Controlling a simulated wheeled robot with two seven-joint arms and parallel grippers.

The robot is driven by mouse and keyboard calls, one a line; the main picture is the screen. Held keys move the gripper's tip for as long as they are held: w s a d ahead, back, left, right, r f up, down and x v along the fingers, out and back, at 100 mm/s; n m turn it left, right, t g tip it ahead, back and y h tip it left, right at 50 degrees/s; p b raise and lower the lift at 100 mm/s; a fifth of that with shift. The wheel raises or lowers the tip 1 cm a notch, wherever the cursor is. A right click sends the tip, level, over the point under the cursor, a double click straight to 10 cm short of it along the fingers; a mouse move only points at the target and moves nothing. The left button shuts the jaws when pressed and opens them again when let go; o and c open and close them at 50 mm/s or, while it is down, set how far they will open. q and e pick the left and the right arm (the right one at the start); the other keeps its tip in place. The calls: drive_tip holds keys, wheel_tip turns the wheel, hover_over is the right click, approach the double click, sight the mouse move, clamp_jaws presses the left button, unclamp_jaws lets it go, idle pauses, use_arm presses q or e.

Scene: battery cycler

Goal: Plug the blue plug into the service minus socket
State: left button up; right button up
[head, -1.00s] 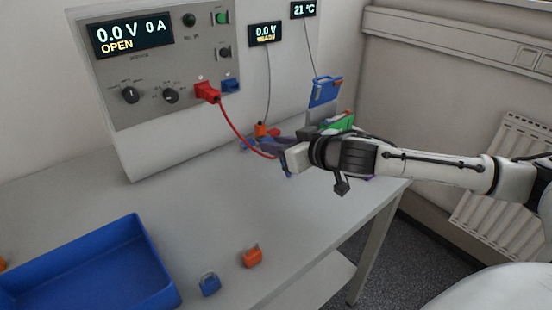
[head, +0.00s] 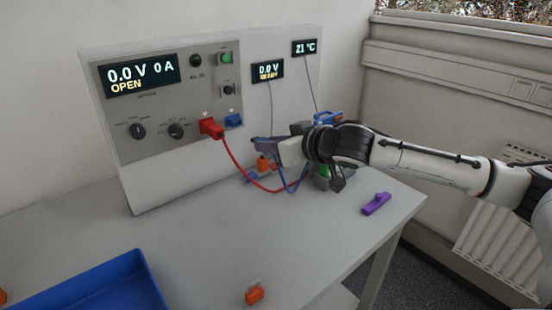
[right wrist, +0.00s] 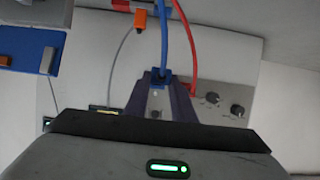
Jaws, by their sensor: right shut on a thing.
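My right gripper (head: 264,146) is in front of the lower right part of the cycler. In the right wrist view its fingers (right wrist: 164,95) are shut on the blue plug (right wrist: 163,78), whose blue cable (right wrist: 163,35) runs up the picture. In the head view the plug is hidden by the fingers; its blue cable (head: 291,186) hangs below. A blue socket (head: 234,121) is on the cycler's front panel, beside a red plug (head: 211,128) with a red cable. The socket labels are too small to read. My left gripper is not in view.
An orange connector (head: 263,164) stands on the table behind my gripper. A battery with a green side (head: 322,176) is partly hidden by my arm. A purple clip (head: 376,204), an orange padlock-like piece (head: 254,293) and a blue tray (head: 150,280) lie nearer. The table's middle is clear.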

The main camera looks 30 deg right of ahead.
drive_tip(key=shift+w+r, duration=0.25)
drive_tip(key=shift+r, duration=0.45)
drive_tip(key=shift+w+r, duration=0.15)
drive_tip(key=shift+w, duration=0.2)
drive_tip(key=shift+w+a+p, duration=0.2)
drive_tip(key=shift+w+p, duration=0.3)
drive_tip(key=shift+w, duration=0.55)
drive_tip(key=shift+w+a, duration=0.1)
drive_tip(key=shift+w, duration=1.55)
drive_tip(key=shift+p, duration=0.75)
drive_tip(key=shift+w+a, duration=0.1)
drive_tip(key=shift+w, duration=1.5)
idle(0.4)
drive_tip(key=o, duration=1.1)
drive_tip(key=shift+s, duration=0.1)
